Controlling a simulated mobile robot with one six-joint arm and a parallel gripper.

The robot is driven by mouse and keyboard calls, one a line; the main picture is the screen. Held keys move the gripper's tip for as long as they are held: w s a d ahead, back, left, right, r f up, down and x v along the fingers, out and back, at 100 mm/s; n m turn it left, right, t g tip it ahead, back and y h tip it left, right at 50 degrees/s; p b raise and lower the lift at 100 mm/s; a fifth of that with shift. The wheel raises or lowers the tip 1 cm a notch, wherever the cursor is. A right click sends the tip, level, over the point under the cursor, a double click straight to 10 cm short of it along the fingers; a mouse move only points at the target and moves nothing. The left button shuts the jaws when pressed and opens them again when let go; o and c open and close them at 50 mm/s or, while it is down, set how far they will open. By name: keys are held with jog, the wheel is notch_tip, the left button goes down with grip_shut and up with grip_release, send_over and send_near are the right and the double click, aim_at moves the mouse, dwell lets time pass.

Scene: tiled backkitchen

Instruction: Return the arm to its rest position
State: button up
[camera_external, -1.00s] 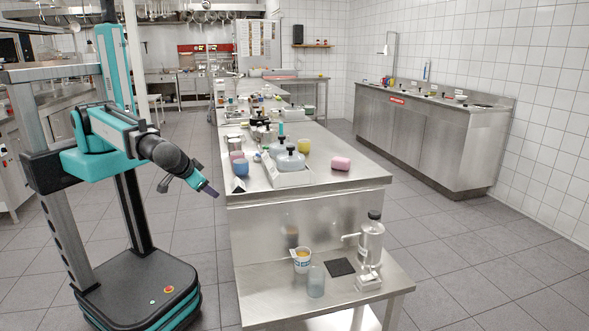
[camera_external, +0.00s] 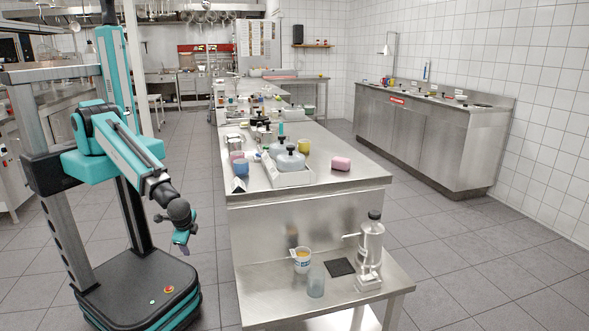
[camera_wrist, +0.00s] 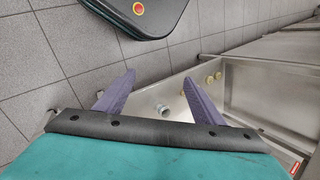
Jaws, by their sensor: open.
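My arm hangs from its column at the left of the outside view, bent down over the floor between my base and the steel counter. My gripper (camera_external: 181,243) points down and is apart from the counter and everything on it. In the wrist view my gripper (camera_wrist: 157,92) shows two purple fingers spread wide with nothing between them. Beyond the fingers are the floor and the low steel table.
The low steel table (camera_external: 262,309) to the right holds a white cup (camera_external: 302,261), a clear glass (camera_external: 316,281), a black square (camera_external: 341,267) and a metal dispenser bottle (camera_external: 370,243). The higher counter (camera_external: 330,187) stands behind it. Tiled floor (camera_external: 200,195) is free beside my arm.

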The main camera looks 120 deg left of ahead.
jog(key=s+d+f+m+g+h, duration=0.1)
jog(key=s+d+f+m+h, duration=0.3)
jog(key=s+f, duration=0.9)
jog(key=shift+s+d+f+m+b, duration=0.35)
jog(key=shift+d+f+m, duration=0.15)
jog(key=shift+d+f, duration=0.15)
jog(key=shift+a, duration=0.1)
